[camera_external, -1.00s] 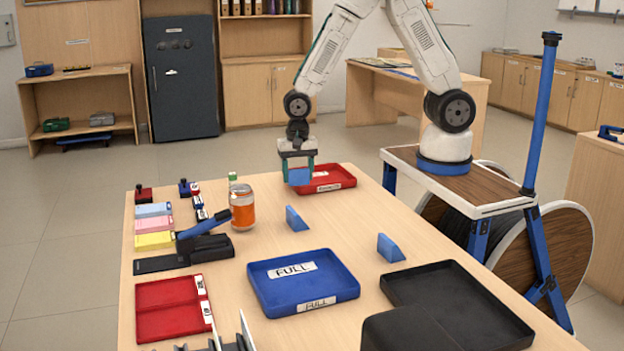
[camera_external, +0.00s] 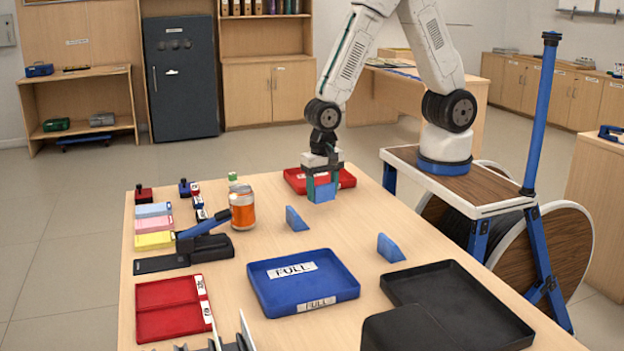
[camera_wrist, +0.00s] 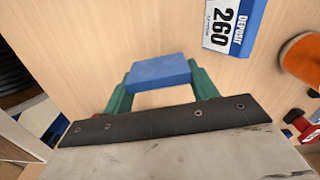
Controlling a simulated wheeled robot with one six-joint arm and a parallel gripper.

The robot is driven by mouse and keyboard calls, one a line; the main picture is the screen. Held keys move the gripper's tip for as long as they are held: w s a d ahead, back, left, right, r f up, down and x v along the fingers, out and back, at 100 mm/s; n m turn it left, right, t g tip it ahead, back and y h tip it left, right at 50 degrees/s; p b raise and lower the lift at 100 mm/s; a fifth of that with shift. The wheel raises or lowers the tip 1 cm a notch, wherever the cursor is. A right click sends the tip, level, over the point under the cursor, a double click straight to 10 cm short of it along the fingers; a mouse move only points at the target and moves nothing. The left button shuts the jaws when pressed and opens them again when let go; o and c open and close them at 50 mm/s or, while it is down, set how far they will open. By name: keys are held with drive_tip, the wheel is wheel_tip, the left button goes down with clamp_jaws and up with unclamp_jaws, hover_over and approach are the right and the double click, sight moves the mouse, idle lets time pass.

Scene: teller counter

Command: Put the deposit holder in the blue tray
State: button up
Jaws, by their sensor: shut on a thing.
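My gripper (camera_external: 321,184) is shut on a blue wedge-shaped deposit holder (camera_external: 324,193) and holds it above the table, in front of the far red tray. The wrist view shows the held holder (camera_wrist: 160,72) between the green fingers; its label is not visible. Two similar blue wedges stand on the table, one near the middle (camera_external: 296,218) and one farther right (camera_external: 390,248). In the wrist view, a blue holder (camera_wrist: 234,24) on the table reads "DEPOSIT 260". The blue tray (camera_external: 345,292), marked "FULL", lies nearer the camera and looks empty.
The far red tray (camera_external: 347,179) sits behind my gripper. An orange jar (camera_external: 243,212) stands to the left, near a blue-handled black device (camera_external: 205,248). A black tray (camera_external: 505,322) lies right of the blue tray, a red tray (camera_external: 168,322) to its left.

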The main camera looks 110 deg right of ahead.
drive_tip(key=shift+n, duration=0.7)
drive_tip(key=a, duration=0.4)
drive_tip(key=w+a, duration=0.1)
drive_tip(key=a, duration=0.8)
drive_tip(key=shift+w+a, duration=0.2)
drive_tip(key=shift+m, duration=0.8)
drive_tip(key=a, duration=0.8)
drive_tip(key=a+r, duration=0.1)
drive_tip(key=a, duration=0.3)
drive_tip(key=shift+s+a, duration=0.1)
drive_tip(key=shift+w+r+m, duration=0.2)
drive_tip(key=shift+w+m, duration=0.2)
drive_tip(key=shift+m, duration=0.4)
hover_over(303, 287)
drive_tip(key=shift+f, duration=2.5)
drive_tip(key=o, duration=0.6)
drive_tip(key=shift+f, duration=0.2)
drive_tip(key=shift+c, duration=0.2)
drive_tip(key=o, duration=0.4)
drive_tip(key=shift+o, duration=0.2)
